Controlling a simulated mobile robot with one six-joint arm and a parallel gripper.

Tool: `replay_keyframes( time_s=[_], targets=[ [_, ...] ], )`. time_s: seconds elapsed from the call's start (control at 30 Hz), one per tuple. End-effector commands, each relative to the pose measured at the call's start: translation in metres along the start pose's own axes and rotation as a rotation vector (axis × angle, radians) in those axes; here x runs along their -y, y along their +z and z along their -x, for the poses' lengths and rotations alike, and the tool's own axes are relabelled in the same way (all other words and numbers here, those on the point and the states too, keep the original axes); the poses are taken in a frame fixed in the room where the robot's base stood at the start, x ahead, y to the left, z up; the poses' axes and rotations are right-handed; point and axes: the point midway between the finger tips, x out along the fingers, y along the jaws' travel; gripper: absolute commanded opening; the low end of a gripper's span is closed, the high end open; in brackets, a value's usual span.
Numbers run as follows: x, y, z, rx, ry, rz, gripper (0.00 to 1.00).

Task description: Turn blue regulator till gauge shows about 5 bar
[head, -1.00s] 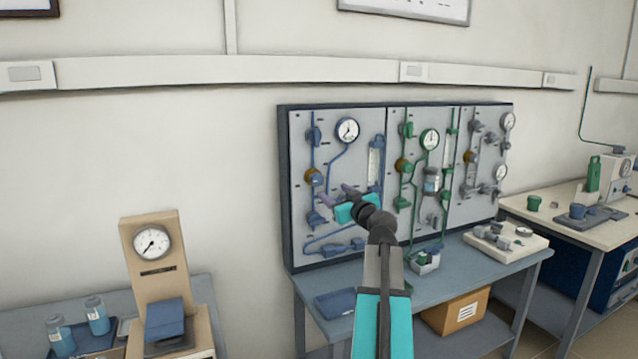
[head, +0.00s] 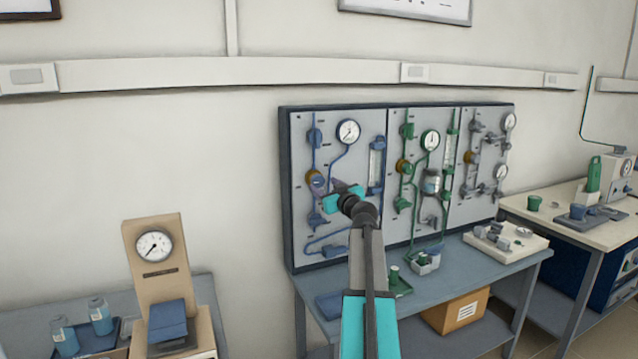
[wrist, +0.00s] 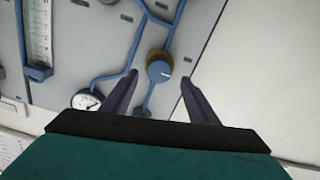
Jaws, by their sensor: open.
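The blue regulator (head: 316,180) is a round blue knob with a white mark and a brass-coloured collar, on the left panel. In the wrist view the regulator (wrist: 160,69) lies between the lines of my two fingers, ahead of them. My gripper (head: 328,191) is open and empty, just in front of the regulator; no contact shows. In the wrist view my gripper (wrist: 159,74) has dark fingers spread on either side of the knob. The white round gauge (head: 348,132) is above and right of the regulator; it also shows in the wrist view (wrist: 87,100). Its reading is too small to tell.
Blue pipes and a flow tube (head: 375,163) stand out from the panel near my gripper. Panels with green (head: 430,139) and grey fittings are to the right. A bench (head: 455,272) stands below. Bare wall (head: 230,160) is open to the left.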

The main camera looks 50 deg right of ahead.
Motion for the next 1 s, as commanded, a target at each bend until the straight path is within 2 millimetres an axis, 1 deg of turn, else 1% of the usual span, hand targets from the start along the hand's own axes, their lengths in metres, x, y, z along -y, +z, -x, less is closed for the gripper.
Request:
replay_keyframes(
  time_s=[0.03,0.2,0.43,0.6,0.93,1.0],
  targets=[
    [-0.001,-0.001,-0.007,0.000,0.000,-0.001,0.54],
    [-0.001,-0.001,-0.024,0.001,-0.001,-0.001,0.54],
    [-0.001,0.000,-0.043,0.001,0.001,0.000,0.54],
    [-0.001,0.000,-0.048,0.000,0.001,0.000,0.54],
    [-0.002,0.001,-0.049,0.001,0.002,0.000,0.54],
    [-0.002,0.001,-0.049,0.001,0.002,0.000,0.42]
  ],
)
